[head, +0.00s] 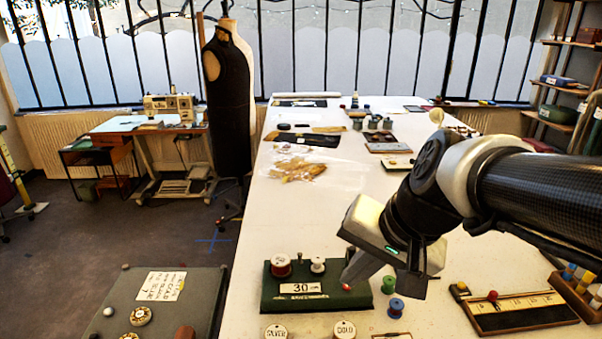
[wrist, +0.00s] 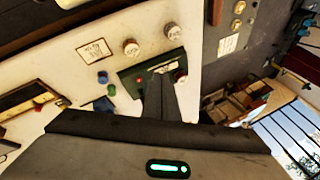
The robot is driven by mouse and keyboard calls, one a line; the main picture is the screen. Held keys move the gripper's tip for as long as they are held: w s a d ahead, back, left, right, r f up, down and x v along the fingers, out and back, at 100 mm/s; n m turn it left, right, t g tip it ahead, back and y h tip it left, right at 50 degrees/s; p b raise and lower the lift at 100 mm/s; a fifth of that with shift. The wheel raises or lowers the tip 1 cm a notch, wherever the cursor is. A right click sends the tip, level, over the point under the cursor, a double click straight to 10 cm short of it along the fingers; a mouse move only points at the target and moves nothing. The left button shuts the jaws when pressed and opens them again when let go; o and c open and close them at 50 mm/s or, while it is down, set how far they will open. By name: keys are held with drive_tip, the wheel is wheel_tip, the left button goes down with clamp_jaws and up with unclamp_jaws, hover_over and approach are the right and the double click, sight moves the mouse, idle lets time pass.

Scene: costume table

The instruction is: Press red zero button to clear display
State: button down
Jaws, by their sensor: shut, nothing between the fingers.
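A dark green box (head: 315,300) stands on the white table with a small label reading 30 (head: 300,288) on its front. In the wrist view the red button (wrist: 139,80) shows just left of the fingers. My gripper (head: 350,279) is shut and empty, its fingertips low over the box's right end. In the wrist view the fingers (wrist: 164,80) cover part of the box (wrist: 128,75). Whether they touch the button or box, I cannot tell.
Round SILVER (head: 276,331) and GOLD (head: 345,329) pieces lie in front.

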drive_tip(key=w+d+f+m+t+y+b, duration=0.1)
drive_tip(key=w+d+f+m, duration=0.1)
drive_tip(key=w+f+m, duration=0.3)
drive_tip(key=w+d+f+m+t+y+b, duration=0.1)
drive_tip(key=w+f+m, duration=0.5)
drive_tip(key=w, duration=0.7)
drive_tip(key=d+m+y, duration=0.1)
drive_tip(key=d+m, duration=0.1)
drive_tip(key=shift+m, duration=0.4)
drive_tip(key=shift+f, duration=0.1)
wheel_tip(320, 180, down, 8)
drive_tip(key=b, duration=0.6)
drive_tip(key=shift+f+b, duration=0.3)
drive_tip(key=shift+b, duration=0.25)
drive_tip(key=shift+f, duration=0.15)
drive_tip(key=shift+f+b, duration=0.3)
drive_tip(key=shift+b, duration=0.25)
